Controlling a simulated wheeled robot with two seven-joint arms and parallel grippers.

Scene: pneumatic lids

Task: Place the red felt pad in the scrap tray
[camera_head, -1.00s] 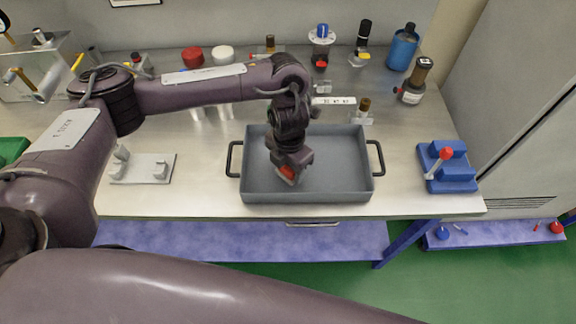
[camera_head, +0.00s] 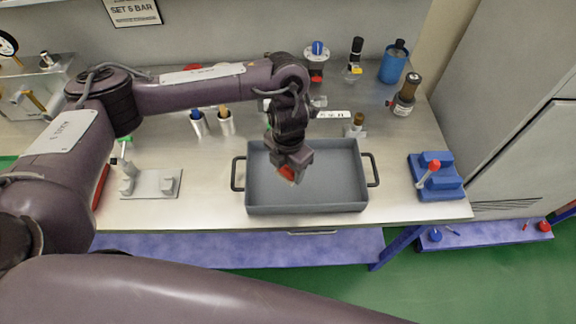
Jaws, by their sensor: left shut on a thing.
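The scrap tray, a grey rectangular tray (camera_head: 335,190) with black side handles, sits near the front edge of the metal bench. My left gripper (camera_head: 290,174) points down over the left half of the tray. It is shut on the red felt pad (camera_head: 287,174), a small red-orange piece showing at the fingertips. The pad appears within the tray's outline; I cannot tell whether it touches the floor of the tray. My right gripper is not in view.
A blue block with a red-knobbed lever (camera_head: 436,180) stands right of the tray. A grey fixture plate (camera_head: 152,184) lies to the left. Behind stand a blue canister (camera_head: 393,65), a brown-topped fitting (camera_head: 405,95) and a small brown-topped part (camera_head: 356,126).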

